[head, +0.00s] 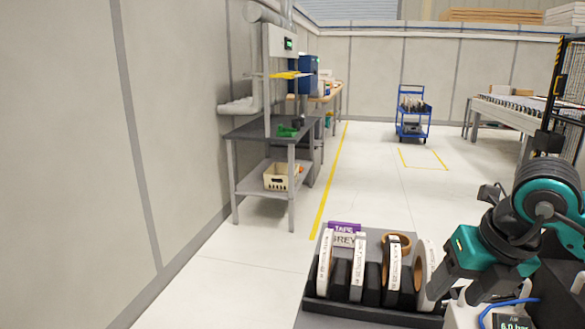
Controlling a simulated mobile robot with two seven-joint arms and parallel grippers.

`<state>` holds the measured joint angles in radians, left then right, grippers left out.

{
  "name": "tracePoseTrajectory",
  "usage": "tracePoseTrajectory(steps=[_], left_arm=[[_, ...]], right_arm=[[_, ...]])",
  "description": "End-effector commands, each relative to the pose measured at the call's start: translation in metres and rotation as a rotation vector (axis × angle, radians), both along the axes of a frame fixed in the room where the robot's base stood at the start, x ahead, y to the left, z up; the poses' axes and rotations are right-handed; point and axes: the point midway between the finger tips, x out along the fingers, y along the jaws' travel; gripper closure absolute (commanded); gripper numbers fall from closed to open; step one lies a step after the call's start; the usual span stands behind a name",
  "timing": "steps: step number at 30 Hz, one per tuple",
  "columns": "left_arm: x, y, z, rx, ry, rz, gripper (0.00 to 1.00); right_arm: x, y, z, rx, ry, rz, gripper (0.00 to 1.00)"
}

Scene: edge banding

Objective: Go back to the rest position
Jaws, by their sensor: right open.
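My right gripper (444,291) comes in from the right at the lower right of the head view. It is open, with its fingers pointing down and to the left, beside the right end of a dark rack of tape rolls. From this view I cannot tell whether the fingers touch the rightmost roll (421,268). My left gripper is not in view.
A grey workbench (262,130) stands along the left wall. A blue cart (413,112) stands far back. The floor between is clear.

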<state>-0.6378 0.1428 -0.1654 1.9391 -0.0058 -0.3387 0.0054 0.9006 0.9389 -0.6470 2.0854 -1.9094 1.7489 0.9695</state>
Motion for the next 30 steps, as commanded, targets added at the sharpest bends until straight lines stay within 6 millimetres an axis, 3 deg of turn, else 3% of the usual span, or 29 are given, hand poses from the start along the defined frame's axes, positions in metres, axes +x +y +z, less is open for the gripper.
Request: tracePoseTrajectory(steps=[3,6,10,14,17,20,23,25,30], left_arm=[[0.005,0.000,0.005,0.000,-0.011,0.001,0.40],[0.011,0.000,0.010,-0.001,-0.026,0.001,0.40],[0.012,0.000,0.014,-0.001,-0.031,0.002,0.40],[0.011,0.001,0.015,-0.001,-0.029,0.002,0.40],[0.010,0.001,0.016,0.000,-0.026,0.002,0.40],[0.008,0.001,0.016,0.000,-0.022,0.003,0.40],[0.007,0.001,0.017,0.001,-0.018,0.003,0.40],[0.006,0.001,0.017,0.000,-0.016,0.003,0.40],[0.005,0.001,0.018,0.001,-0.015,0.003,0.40]], right_arm=[[-0.017,0.059,-0.024,0.243,0.082,0.157,0.43],[-0.038,0.111,-0.032,0.510,0.143,0.267,0.43],[-0.062,0.170,-0.019,0.947,0.203,0.313,0.43],[-0.063,0.197,0.006,1.404,0.219,0.191,0.43],[-0.046,0.192,0.014,1.710,0.205,-0.032,0.43],[-0.023,0.170,-0.001,1.944,0.179,-0.356,0.43],[-0.006,0.137,-0.045,2.076,0.153,-0.765,0.43],[-0.005,0.113,-0.092,2.096,0.146,-1.085,0.43],[-0.044,0.075,-0.202,1.956,0.178,-1.724,0.43]])
